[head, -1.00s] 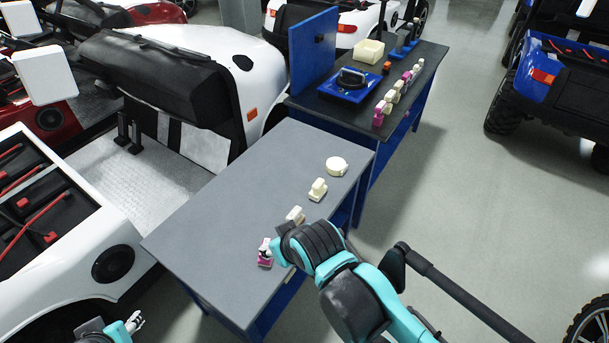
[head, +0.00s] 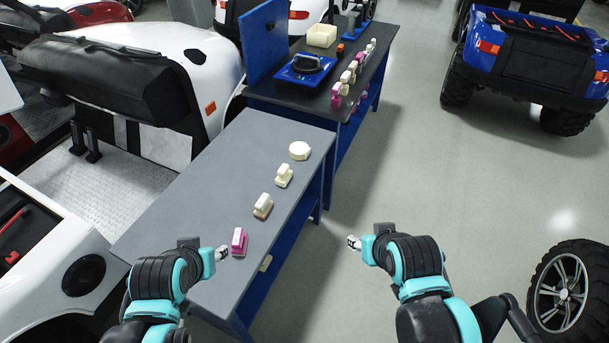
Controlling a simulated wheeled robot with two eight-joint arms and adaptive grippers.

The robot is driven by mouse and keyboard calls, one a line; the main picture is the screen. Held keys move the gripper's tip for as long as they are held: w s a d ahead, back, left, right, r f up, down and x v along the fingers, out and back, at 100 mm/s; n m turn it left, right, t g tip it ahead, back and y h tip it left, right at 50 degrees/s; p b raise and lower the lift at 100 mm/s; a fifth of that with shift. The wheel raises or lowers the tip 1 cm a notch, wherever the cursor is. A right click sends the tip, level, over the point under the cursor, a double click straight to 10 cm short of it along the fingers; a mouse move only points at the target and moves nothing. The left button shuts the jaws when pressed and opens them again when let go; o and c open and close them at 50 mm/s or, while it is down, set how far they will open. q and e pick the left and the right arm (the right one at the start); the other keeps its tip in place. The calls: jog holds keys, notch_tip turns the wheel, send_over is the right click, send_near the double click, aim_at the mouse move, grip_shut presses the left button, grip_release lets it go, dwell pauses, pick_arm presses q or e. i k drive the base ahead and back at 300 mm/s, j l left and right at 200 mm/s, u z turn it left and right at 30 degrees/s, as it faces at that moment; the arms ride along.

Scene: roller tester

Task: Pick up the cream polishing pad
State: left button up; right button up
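A round cream disc (head: 299,150), which looks like the polishing pad, lies flat near the far end of the grey table. Two cream block-shaped pieces (head: 284,176) and (head: 263,206) and a magenta-and-white piece (head: 239,241) stand in a row nearer me. My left gripper (head: 222,253) is just left of the magenta piece, well short of the disc. My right gripper (head: 353,243) is off the table's right side, over the floor. Both look empty; their fingers are too small to judge the opening.
The grey table (head: 205,190) is bare left of the row. A dark workbench (head: 300,104) behind it holds a blue device (head: 304,69), a cream bin (head: 322,35) and several small pieces. A white vehicle (head: 205,60) stands left; a wheel (head: 560,287) is at right. Floor between is clear.

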aim_at(284, 174)
jog(key=z, duration=2.7)
jog(key=u, duration=3.1)
jog(key=i+l+u, duration=0.1)
jog(key=u, duration=0.25)
jog(key=l+u, duration=0.2)
jog(key=u, duration=0.2)
jog(key=i+l+u, duration=0.2)
jog(key=l+u, duration=0.2)
jog(key=l, duration=0.6)
jog(key=i+l+u, duration=0.1)
jog(key=l+u, duration=0.35)
jog(key=l, duration=0.5)
